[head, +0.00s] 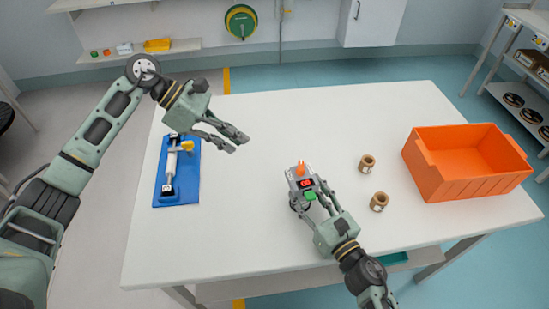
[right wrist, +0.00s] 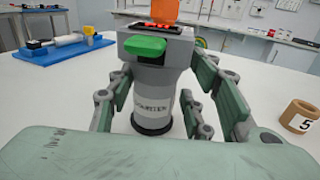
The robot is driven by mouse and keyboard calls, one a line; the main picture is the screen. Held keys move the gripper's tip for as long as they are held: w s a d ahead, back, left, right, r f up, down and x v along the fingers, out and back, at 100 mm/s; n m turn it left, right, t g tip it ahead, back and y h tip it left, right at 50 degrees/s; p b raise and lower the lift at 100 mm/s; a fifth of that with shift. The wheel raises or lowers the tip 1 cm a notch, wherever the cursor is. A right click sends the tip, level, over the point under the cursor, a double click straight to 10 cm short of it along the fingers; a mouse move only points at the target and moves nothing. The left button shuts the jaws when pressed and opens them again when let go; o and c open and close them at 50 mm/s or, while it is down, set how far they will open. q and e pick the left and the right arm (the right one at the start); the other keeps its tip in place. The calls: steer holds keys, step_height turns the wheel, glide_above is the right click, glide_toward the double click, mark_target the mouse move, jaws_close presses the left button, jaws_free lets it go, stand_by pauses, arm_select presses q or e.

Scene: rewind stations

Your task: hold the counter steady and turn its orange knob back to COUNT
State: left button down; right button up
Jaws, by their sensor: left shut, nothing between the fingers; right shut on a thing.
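The counter (head: 307,184) is a grey upright device with a red display and a green part (head: 309,196) on its front. It stands on the white table (head: 270,120). Its orange knob (head: 300,168) sits on top. My right gripper (head: 312,203) is shut around the counter's body. The right wrist view shows its fingers on both sides of the grey body (right wrist: 155,82), below the green part; the orange knob's top (right wrist: 164,10) is cut off there. My left gripper (head: 241,141) is shut and empty, above the table, left of and behind the counter. The knob's markings are unreadable.
A blue stand (head: 177,190) with a white roller and yellow knob lies at the left. Two brown rings (head: 367,163) (head: 379,201) and an orange bin (head: 470,185) stand to the right. The table between the blue stand and counter is clear.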

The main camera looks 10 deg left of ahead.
steer(key=shift+f, duration=0.15)
arm_select(q)
glide_toward(295, 166)
step_height(295, 166, down, 5)
steer(key=d, duration=0.2)
steer(key=shift+s+d, duration=0.25)
steer(key=shift+d, duration=0.3)
steer(key=shift+w+d+m+g+y, duration=0.15)
steer(key=shift+w+d+m+g, duration=0.15)
steer(key=shift+m+g, duration=0.4)
steer(key=shift+w+d+m+g+y, duration=0.1)
steer(key=shift+w+d+m+g, duration=0.3)
steer(key=shift+m, duration=0.5)
steer(key=shift+w+d+m+g+y, duration=0.15)
steer(key=shift+w+d+m+g, duration=0.1)
steer(key=shift+m+g, duration=0.45)
steer(key=shift+s+r, duration=0.1)
steer(key=shift+s, duration=0.05)
arm_select(e)
steer(key=shift+s+a, duration=0.1)
